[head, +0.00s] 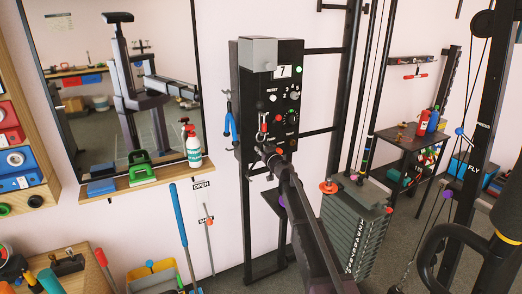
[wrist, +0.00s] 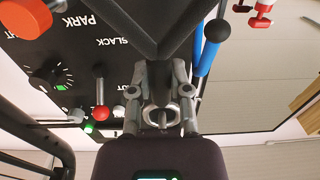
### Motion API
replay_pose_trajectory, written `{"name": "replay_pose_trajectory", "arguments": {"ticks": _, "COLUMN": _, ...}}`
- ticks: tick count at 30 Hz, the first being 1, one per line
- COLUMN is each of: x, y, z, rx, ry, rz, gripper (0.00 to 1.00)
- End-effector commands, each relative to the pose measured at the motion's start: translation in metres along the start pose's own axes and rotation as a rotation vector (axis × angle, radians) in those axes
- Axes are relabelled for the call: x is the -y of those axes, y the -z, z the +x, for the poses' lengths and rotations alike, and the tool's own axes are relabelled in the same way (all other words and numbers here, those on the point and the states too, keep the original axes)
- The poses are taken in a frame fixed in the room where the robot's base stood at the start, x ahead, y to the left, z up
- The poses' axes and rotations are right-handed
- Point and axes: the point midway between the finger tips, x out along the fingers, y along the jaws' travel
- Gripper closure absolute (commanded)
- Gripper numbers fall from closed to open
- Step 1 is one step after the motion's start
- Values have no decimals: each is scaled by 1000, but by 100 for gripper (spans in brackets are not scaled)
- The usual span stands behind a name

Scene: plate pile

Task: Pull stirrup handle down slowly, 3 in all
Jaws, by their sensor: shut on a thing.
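My gripper (head: 268,152) is at the lower front of the black control panel (head: 274,84), its arm reaching up from the lower right. The wrist view shows the gripper (wrist: 160,78) with its grey fingers drawn together against a dark V-shaped piece. I take this piece to be the stirrup handle (wrist: 150,32), but its full outline is cut off. It sits at the fingers, filling the top middle. In the head view the handle is hidden or too small to make out.
A red-knobbed lever (wrist: 100,112) and a dial (wrist: 48,76) are beside the fingers; a blue bar with a black ball (wrist: 211,42) is on the other side. A weight stack (head: 350,235) stands right of my arm. A wooden shelf (head: 115,186) holds a spray bottle (head: 193,148).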

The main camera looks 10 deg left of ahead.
Motion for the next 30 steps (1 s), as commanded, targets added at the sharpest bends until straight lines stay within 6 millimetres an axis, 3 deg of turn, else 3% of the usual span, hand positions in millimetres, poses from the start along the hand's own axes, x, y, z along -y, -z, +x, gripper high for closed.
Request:
{"name": "replay_pose_trajectory", "arguments": {"ticks": 7, "x": 0, "y": 2, "z": 0, "rx": 1, "ry": 1, "rz": -2, "gripper": 100}}
{"name": "replay_pose_trajectory", "arguments": {"ticks": 19, "x": 0, "y": 22, "z": 0, "rx": 1, "ry": 1, "rz": -2, "gripper": 100}}
{"name": "replay_pose_trajectory", "arguments": {"ticks": 30, "x": 0, "y": 22, "z": 0, "rx": 1, "ry": 1, "rz": -2, "gripper": 100}}
